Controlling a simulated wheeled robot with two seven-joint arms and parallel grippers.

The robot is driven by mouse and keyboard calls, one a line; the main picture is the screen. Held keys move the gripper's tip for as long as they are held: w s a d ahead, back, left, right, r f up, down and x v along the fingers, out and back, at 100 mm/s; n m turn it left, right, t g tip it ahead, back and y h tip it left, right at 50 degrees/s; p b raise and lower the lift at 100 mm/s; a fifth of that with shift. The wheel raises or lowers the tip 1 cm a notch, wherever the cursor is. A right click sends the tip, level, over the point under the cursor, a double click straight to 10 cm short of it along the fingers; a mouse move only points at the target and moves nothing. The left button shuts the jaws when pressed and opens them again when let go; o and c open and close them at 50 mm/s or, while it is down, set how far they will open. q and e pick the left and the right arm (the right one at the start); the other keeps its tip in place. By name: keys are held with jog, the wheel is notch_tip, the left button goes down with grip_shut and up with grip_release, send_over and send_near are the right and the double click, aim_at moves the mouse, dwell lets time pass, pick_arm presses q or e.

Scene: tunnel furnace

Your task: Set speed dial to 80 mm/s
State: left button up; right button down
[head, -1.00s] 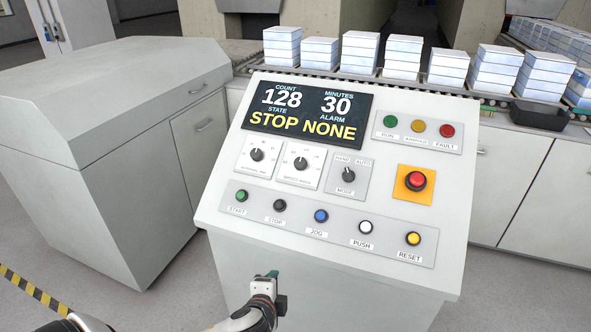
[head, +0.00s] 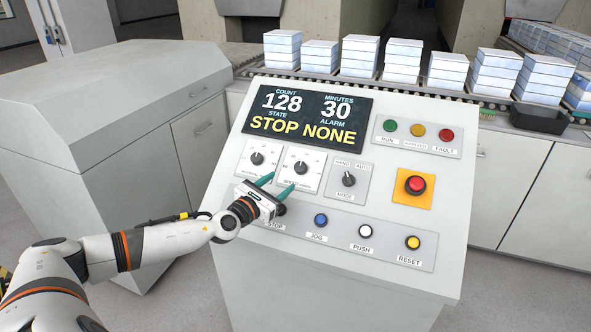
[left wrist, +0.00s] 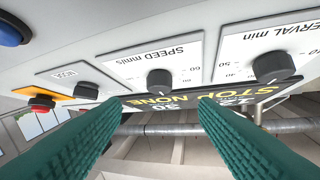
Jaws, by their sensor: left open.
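The speed dial (head: 301,167) is a black knob on a white plate, the middle one of the three knobs on the sloped console. In the left wrist view the speed dial (left wrist: 160,80) appears under the upside-down words SPEED mm/s, with 60 and 80 printed near it. Its exact setting is too small to read. My left gripper (head: 276,184) is open, its two green fingers pointing up the panel just below the dial plates. In the left wrist view its fingertips (left wrist: 158,104) lie either side of the speed dial's line, apart from the knob. My right gripper is out of view.
The interval dial (head: 257,158) is left of the speed dial and the mode knob (head: 348,179) right. The display (head: 308,115) reads STOP NONE, count 128, minutes 30. My left gripper hides the start button and part of the stop button. A red emergency button (head: 415,184) is at right.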

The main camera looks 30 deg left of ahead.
aim_at(298, 169)
pick_arm(q)
jog(key=w, duration=0.8)
jog(key=shift+w+d, duration=0.15)
jog(key=shift+w, duration=0.05)
jog(key=shift+c, duration=0.5)
